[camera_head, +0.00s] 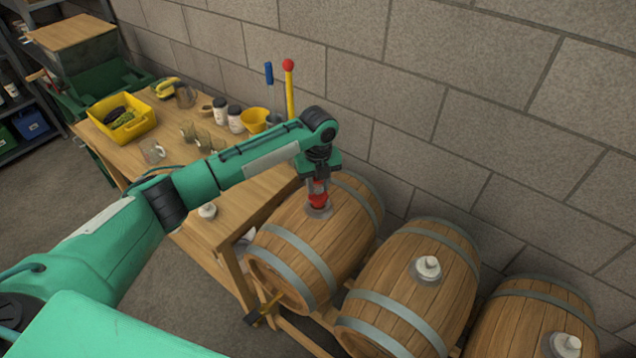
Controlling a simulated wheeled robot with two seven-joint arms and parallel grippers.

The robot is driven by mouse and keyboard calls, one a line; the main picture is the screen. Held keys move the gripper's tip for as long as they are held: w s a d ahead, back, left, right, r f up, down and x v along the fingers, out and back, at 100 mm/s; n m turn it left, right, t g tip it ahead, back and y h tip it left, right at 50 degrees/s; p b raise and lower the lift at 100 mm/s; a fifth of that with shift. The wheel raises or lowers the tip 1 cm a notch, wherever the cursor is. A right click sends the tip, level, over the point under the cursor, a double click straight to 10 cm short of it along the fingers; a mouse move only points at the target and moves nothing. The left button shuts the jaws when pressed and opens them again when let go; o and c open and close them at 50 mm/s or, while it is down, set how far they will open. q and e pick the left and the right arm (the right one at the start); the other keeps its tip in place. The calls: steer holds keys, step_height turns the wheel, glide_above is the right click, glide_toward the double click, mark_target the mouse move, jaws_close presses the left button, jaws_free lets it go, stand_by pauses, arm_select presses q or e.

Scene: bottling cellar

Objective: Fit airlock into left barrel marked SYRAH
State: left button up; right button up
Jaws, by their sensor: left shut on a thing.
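The left barrel (300,228) lies on its side on a rack below the block wall. No SYRAH marking can be read from here. My left gripper (318,186) points down over the top of this barrel and is shut on the airlock (318,200). The airlock shows as a red piece with a clearer part between the fingers. Its lower end is at the grey round plate on the barrel's top. I cannot tell how deep it sits in the hole, as its lower end is hidden. My right gripper is not in view.
The middle barrel (415,285) and right barrel (530,318) have white bungs (428,267). The wooden table (255,195) at left holds a yellow bin (122,118), glass mugs, jars and a small white stopper (207,210). The wall is close behind the barrels.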

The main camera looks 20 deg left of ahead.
arm_select(q)
steer(key=shift+f, duration=0.2)
steer(key=shift+f, duration=0.95)
stand_by(0.9)
stand_by(0.3)
steer(key=o, duration=1.5)
steer(key=shift+o, duration=0.2)
steer(key=shift+r, duration=0.15)
steer(key=shift+r+p, duration=3.4)
steer(key=shift+r, duration=0.45)
